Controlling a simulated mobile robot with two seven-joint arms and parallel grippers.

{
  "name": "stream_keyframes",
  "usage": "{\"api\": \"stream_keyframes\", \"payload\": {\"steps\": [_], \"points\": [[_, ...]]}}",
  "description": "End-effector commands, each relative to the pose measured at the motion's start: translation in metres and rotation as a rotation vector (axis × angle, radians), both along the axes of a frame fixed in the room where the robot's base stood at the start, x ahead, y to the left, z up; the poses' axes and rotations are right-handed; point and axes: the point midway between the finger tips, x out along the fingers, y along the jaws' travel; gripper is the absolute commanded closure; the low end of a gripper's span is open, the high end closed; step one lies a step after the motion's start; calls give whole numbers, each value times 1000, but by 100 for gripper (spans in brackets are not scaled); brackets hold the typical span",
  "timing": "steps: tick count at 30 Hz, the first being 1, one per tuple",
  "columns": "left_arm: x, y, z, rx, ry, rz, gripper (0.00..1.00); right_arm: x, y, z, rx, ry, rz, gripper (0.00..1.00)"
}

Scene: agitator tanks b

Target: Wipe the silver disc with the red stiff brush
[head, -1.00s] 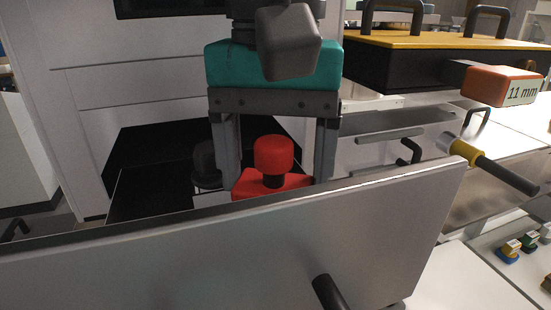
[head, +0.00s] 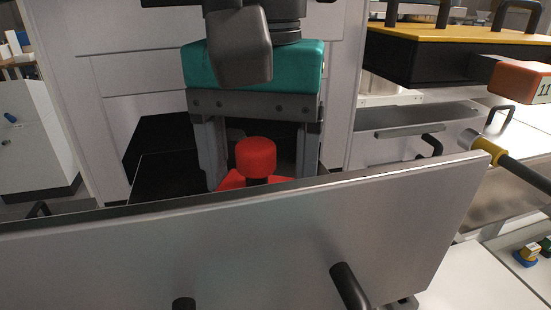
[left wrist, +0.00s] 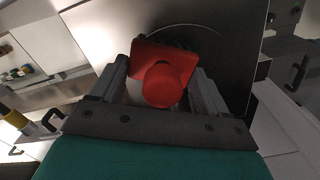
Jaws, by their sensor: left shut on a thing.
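My left gripper (head: 258,176) hangs fingers down behind the top edge of the drawer front in the head view. It is shut on the red stiff brush (head: 256,158), whose round knob stands up between the fingers. In the left wrist view the gripper (left wrist: 162,72) holds the same brush (left wrist: 166,84), with its square red base and dark bristle edge showing. The silver disc (left wrist: 218,52) appears there as a large grey round outline behind the brush, partly covered by it. I cannot tell whether the bristles touch it. The disc is hidden in the head view. My right gripper is not in view.
An open drawer's tall grey front (head: 240,245) crosses the foreground, with black handles. To the right are a yellow-topped black case (head: 460,50), an orange block (head: 520,82) and a yellow-collared black-handled tool (head: 495,150). A white cabinet stands behind.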

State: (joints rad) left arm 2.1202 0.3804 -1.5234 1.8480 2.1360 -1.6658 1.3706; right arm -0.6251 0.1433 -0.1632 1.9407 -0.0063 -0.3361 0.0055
Motion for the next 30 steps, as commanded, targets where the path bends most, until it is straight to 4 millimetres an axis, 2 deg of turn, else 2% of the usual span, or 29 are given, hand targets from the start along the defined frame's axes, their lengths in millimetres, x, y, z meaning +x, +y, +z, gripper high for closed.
{"api": "stream_keyframes", "payload": {"steps": [9,17,24,30], "points": [[-8,23,-2,-3,1,1,58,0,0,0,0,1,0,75],[-10,32,-3,-2,0,1,58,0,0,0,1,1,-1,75],[-16,51,-5,-2,0,1,58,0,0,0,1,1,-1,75],[-20,60,-6,-3,-1,0,58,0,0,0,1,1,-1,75]]}}
